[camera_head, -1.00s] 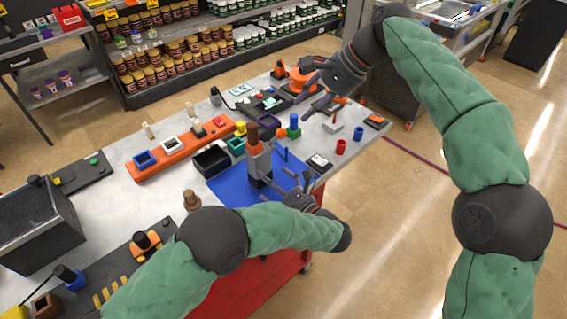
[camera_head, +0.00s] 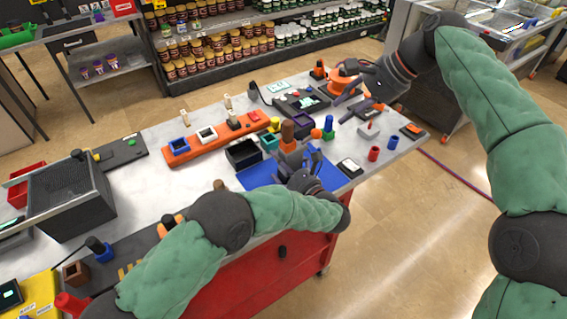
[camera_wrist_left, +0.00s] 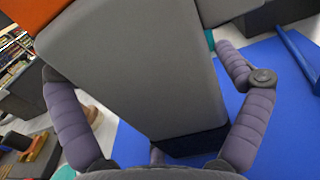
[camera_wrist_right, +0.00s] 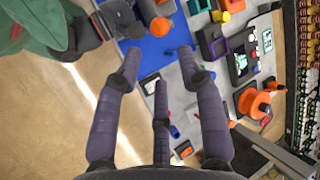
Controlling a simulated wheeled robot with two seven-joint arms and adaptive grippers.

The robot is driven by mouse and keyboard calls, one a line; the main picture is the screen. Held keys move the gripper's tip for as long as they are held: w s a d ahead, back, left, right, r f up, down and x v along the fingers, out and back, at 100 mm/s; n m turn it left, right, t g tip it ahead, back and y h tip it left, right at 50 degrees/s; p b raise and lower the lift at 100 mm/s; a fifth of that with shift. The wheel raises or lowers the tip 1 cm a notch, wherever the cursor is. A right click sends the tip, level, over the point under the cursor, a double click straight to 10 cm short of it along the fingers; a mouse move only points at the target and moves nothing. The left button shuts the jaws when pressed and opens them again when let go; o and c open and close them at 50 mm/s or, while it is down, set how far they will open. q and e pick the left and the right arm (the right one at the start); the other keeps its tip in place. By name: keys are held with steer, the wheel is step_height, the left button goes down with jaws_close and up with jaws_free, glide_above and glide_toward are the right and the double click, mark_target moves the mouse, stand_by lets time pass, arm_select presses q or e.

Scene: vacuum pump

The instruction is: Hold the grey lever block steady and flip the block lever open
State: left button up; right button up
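The grey lever block (camera_head: 287,158) stands on the blue mat (camera_head: 262,174), with an orange part and a brown knob (camera_head: 287,130) on top. In the left wrist view the grey block (camera_wrist_left: 130,70) fills the space between the fingers of my left gripper (camera_wrist_left: 140,70). One finger is on each side and they are wide apart; I cannot tell whether they touch it. In the head view my left gripper (camera_head: 305,165) partly hides the block. My right gripper (camera_head: 352,100) is open and empty, above the table's back right. Its spread fingers also show in the right wrist view (camera_wrist_right: 158,62).
An orange tray (camera_head: 205,145) with sockets lies left of the mat, beside a black box (camera_head: 243,154). Red (camera_head: 374,153) and blue (camera_head: 363,145) cylinders, a green-and-blue piece (camera_head: 328,125) and an orange device (camera_head: 340,80) stand to the right. A wire basket (camera_head: 72,195) is at the left.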

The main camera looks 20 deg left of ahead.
arm_select(q)
steer(key=c, duration=0.9)
steer(key=shift+c, duration=0.6)
arm_select(e)
steer(key=shift+f, duration=0.1)
steer(key=c, duration=0.6)
steer(key=shift+d+f, duration=0.2)
steer(key=shift+f, duration=0.1)
jaws_close()
steer(key=w+d+f+m+y, duration=0.3)
steer(key=d+f+m+y, duration=0.2)
steer(key=d+f+y, duration=0.4)
steer(key=shift+w+d+f, duration=0.2)
steer(key=shift+d+f, duration=0.55)
